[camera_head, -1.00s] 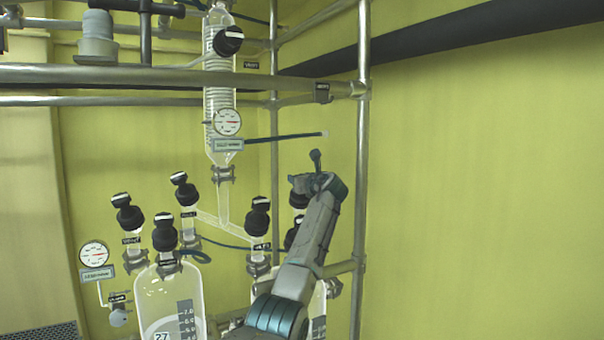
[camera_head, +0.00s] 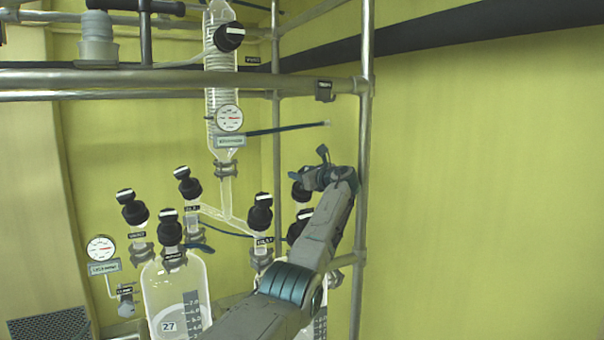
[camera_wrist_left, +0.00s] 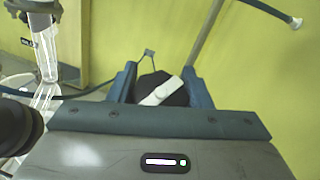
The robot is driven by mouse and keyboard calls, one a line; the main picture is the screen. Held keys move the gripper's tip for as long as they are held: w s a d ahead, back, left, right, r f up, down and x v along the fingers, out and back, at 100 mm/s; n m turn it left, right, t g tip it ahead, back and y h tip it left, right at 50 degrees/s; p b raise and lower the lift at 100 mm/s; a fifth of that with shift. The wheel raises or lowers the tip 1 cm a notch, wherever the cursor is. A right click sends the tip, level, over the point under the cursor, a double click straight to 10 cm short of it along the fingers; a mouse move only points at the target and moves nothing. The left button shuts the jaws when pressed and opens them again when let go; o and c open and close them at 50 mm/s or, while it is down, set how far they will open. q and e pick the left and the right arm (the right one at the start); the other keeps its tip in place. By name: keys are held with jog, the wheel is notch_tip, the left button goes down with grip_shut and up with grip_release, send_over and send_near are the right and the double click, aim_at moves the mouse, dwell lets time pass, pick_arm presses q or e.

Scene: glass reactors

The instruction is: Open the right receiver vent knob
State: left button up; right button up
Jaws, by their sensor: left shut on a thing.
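In the wrist view, a black knob (camera_wrist_left: 162,90) with a white bar sits between the two blue-grey fingers of my left gripper (camera_wrist_left: 165,82). The fingers are shut on it, and the white bar slants up to the right. In the head view, my left gripper (camera_head: 314,172) is at the top of the right receiver's rear knob (camera_head: 300,192), which is partly hidden. The right receiver (camera_head: 321,325) is a glass vessel mostly covered by my left arm. My right gripper is not in view.
Another black knob (camera_head: 260,213) stands left of my gripper, and one (camera_head: 299,228) is partly behind my forearm. A vertical steel post (camera_head: 364,130) rises close on the right. The glass column (camera_head: 222,110) and left receiver (camera_head: 160,290) are to the left.

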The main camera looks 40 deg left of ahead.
pick_arm(q)
jog(key=o, duration=1)
jog(key=shift+r+b, duration=0.65)
jog(key=shift+b, duration=0.05)
jog(key=shift+r+b, duration=0.55)
jog(key=shift+r, duration=0.35)
jog(key=s+d+b, duration=0.1)
jog(key=b, duration=0.1)
jog(key=shift+s+d+b, duration=0.25)
jog(key=shift+s+b, duration=0.05)
jog(key=shift+s, duration=0.1)
jog(key=s+d+r+b, duration=0.2)
jog(key=s+d+b, duration=0.5)
jog(key=s, duration=0.4)
jog(key=shift+d, duration=0.7)
jog(key=shift+w+f, duration=0.1)
